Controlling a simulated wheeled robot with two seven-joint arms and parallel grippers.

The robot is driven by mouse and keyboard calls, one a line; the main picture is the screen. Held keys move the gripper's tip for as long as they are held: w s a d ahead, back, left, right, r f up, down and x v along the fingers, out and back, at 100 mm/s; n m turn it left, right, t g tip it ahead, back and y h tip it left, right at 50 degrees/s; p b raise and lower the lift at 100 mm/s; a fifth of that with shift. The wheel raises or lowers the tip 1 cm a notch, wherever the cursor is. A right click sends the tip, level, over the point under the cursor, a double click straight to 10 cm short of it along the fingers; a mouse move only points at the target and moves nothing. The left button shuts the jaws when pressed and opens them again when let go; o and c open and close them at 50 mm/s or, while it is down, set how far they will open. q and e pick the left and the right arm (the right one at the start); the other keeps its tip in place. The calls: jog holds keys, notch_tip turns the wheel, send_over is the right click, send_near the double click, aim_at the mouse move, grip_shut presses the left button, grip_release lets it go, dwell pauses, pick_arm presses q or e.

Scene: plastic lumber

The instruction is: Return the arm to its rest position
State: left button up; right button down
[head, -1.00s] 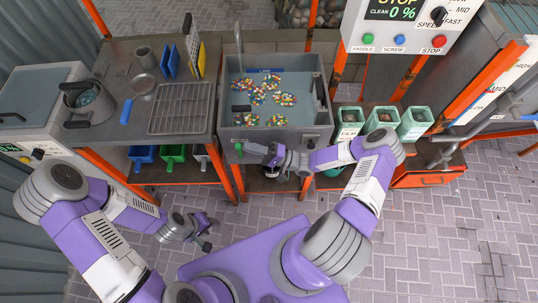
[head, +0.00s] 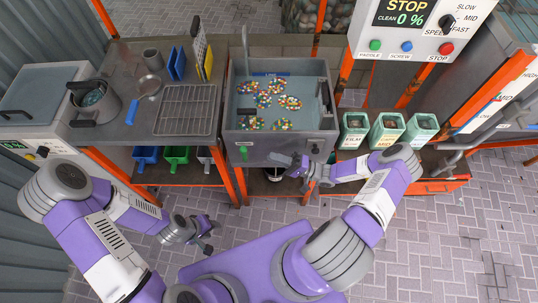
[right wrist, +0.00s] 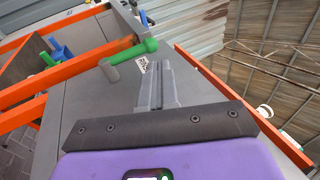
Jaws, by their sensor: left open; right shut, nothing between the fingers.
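My right arm reaches in from the right in the head view. Its right gripper (head: 276,158) is shut and empty, in front of the grey sink (head: 232,136). It is apart from the green valve handle (head: 243,152) on the sink's front, and to the right of it. In the right wrist view the shut fingers (right wrist: 155,85) point toward the grey sink wall, with the green handle (right wrist: 130,52) up and to the left. My left gripper (head: 209,235) is open and empty, low over the floor left of my base.
The sink holds water and clusters of coloured pellets (head: 264,101). Three pale green bins (head: 388,128) stand to its right. A counter (head: 140,122) with a wire rack (head: 186,110) is to its left. Orange posts frame the stations. The paved floor (head: 450,230) at right is clear.

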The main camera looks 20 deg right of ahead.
dwell(0.5)
jog(key=s+a+f+n+g+h, duration=0.4)
jog(key=s+a+f+g+h, duration=0.5)
jog(key=h, duration=0.5)
jog(key=shift+s+a+f+n+g+h, duration=0.25)
jog(key=shift+s+a+g+h, duration=0.2)
jog(key=shift+s+g, duration=0.9)
jog(key=shift+s+t, duration=0.25)
